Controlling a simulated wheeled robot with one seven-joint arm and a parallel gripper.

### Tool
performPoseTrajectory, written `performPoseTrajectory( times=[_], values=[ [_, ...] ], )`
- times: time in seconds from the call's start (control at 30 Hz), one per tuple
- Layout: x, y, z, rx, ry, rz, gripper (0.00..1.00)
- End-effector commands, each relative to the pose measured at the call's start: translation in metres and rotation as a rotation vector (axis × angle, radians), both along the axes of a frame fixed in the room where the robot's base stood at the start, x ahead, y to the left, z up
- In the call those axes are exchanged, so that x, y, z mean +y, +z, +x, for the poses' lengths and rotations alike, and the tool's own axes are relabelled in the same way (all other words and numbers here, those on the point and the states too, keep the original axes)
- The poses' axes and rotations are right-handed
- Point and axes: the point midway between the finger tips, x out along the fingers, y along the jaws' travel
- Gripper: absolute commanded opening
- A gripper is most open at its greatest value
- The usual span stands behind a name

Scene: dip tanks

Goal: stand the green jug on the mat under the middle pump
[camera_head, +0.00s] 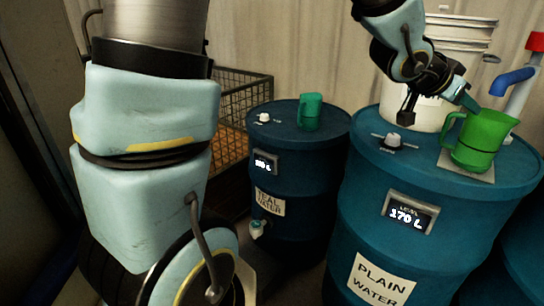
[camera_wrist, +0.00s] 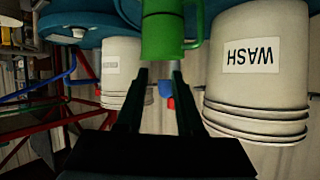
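The green jug (camera_head: 483,140) stands upright on the pale mat (camera_head: 453,166) on top of the plain water drum, its handle to the left. A pump (camera_head: 518,80) with a blue spout and red top rises behind it, the spout end close above the jug.
A teal jug (camera_head: 311,111) stands on the teal water drum (camera_head: 283,189) to the left. The plain water drum (camera_head: 447,262) has a knob (camera_head: 393,140) on top and a display reading 170 L. White buckets, one labelled WASH (camera_wrist: 256,75), stand behind. A wire cage (camera_head: 240,105) is at back left.

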Motion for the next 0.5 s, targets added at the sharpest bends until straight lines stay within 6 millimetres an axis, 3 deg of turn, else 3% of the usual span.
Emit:
performPoseTrajectory(
  times=[0.07,0.17,0.27,0.33,0.4,0.5],
  values=[
    [0.036,-0.017,0.032,0.024,0.109,0.063,0.36],
    [0.107,-0.046,0.075,0.089,0.299,0.182,0.36],
    [0.196,-0.079,0.103,0.196,0.511,0.309,0.36],
    [0.260,-0.100,0.107,0.295,0.656,0.392,0.36],
    [0.320,-0.118,0.099,0.409,0.787,0.463,0.36],
    [0.387,-0.138,0.072,0.579,0.941,0.534,0.36]
  ],
)
